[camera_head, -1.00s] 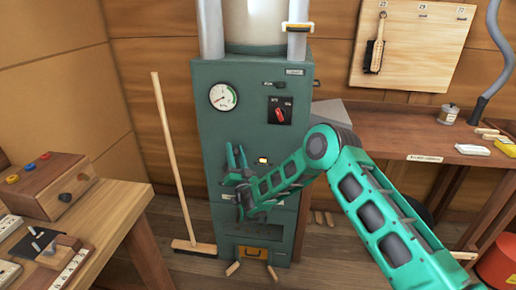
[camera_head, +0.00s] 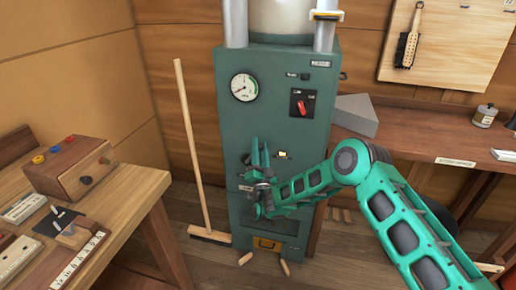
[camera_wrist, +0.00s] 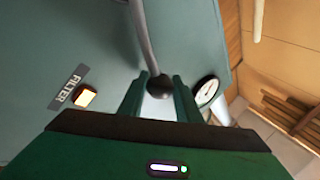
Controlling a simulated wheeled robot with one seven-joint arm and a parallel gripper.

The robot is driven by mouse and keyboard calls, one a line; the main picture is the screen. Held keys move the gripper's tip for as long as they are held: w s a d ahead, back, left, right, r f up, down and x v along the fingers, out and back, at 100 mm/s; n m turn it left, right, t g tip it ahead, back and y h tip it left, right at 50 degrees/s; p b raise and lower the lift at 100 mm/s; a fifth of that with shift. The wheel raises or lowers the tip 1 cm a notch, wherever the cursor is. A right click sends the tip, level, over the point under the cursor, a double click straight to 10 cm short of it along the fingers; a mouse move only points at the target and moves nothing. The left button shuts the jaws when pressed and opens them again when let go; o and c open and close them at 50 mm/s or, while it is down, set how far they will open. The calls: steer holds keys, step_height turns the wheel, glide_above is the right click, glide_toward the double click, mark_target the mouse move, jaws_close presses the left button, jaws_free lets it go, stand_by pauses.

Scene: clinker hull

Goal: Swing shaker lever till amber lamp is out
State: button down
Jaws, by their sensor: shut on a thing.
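The shaker lever is a grey rod (camera_wrist: 143,30) ending in a dark ball knob (camera_wrist: 160,87) in the wrist view. My gripper (camera_wrist: 160,96) is shut on the knob, with one finger on each side of it. The amber lamp (camera_wrist: 85,96) is lit beside the FILTER label, left of the knob in the wrist view. In the head view the lamp (camera_head: 282,155) glows on the green cabinet front (camera_head: 300,130). There my gripper (camera_head: 260,148) is close to the cabinet, just left of the lamp, and largely hides the lever.
The cabinet has a round gauge (camera_head: 244,87) and a red rotary switch (camera_head: 301,105). A broom (camera_head: 190,140) stands left of it. A wooden bench with a button box (camera_head: 70,165) is at left; another bench (camera_head: 450,150) is at right.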

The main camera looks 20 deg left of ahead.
steer(key=c, duration=1.6)
jaws_free()
steer(key=shift+s+d+f, duration=0.1)
steer(key=shift+f, duration=0.25)
steer(key=shift+r, duration=0.15)
steer(key=v, duration=1)
steer(key=shift+s+d+f, duration=0.2)
steer(key=shift+f, duration=0.05)
